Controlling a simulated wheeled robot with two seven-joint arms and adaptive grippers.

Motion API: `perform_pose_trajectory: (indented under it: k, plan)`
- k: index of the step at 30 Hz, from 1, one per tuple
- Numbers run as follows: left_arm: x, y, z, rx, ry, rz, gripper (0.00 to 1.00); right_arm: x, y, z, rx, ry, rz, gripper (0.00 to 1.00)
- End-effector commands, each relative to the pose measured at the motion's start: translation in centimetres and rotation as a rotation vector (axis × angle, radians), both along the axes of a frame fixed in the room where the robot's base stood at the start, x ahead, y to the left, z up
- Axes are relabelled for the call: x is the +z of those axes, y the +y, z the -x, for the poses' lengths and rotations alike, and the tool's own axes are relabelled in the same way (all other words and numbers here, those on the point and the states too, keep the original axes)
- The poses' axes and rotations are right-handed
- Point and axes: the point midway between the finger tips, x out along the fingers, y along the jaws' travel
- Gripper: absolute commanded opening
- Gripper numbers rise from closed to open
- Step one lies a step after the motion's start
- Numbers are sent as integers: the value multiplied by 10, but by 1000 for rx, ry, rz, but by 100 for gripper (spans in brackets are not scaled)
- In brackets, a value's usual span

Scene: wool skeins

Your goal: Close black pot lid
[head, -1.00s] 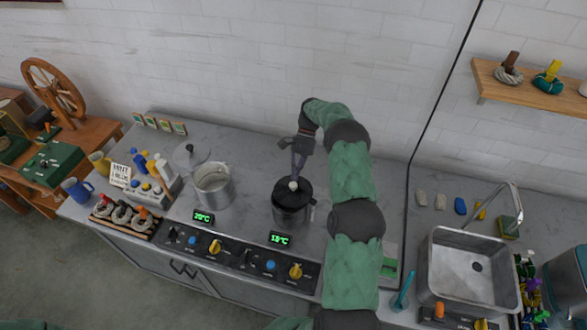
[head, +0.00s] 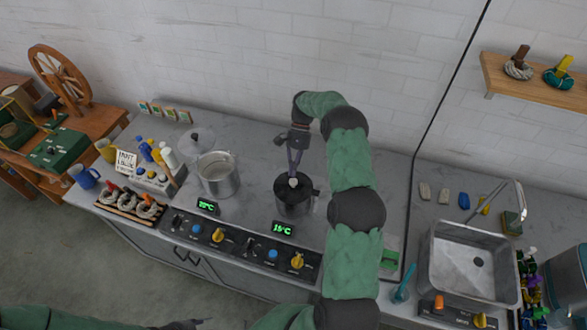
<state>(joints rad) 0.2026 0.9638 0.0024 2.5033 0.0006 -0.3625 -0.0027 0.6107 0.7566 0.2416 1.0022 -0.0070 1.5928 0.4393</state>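The black pot (head: 294,205) stands on the counter behind the right-hand control panel. Its dark lid (head: 286,187) with a pale round knob lies over the pot's mouth and looks about level. Whether the rim is fully seated is too small to tell. My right gripper (head: 293,177) points down from above the pot, with its narrow fingers together at the knob; it looks shut on the lid. My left forearm shows along the bottom left edge, and its gripper (head: 188,325) is partly cut off by the frame, so its fingers cannot be made out.
An open metal pot (head: 218,177) stands left of the black pot, with a loose lid (head: 199,140) behind it. Control panels (head: 250,246) with knobs line the front edge. A sink (head: 470,262) lies to the right, beyond my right arm. The counter behind the pots is mostly clear.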

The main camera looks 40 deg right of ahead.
Motion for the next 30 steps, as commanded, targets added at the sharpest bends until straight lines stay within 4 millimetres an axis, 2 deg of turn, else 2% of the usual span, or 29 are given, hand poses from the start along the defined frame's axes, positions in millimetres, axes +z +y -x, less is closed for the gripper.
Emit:
perform_pose_trajectory:
  k: [8, 21, 30]
  plan:
    - [0, 0, 0, 0, 0, 0, 40, 6, -5, -3, -1, -2, 1, 0]
    - [0, 0, 0, 0, 0, 0, 40, 50, -37, -25, 0, -1, 1, 0]
    - [0, 0, 0, 0, 0, 0, 40, 57, -41, -27, 0, 0, 0, 0]
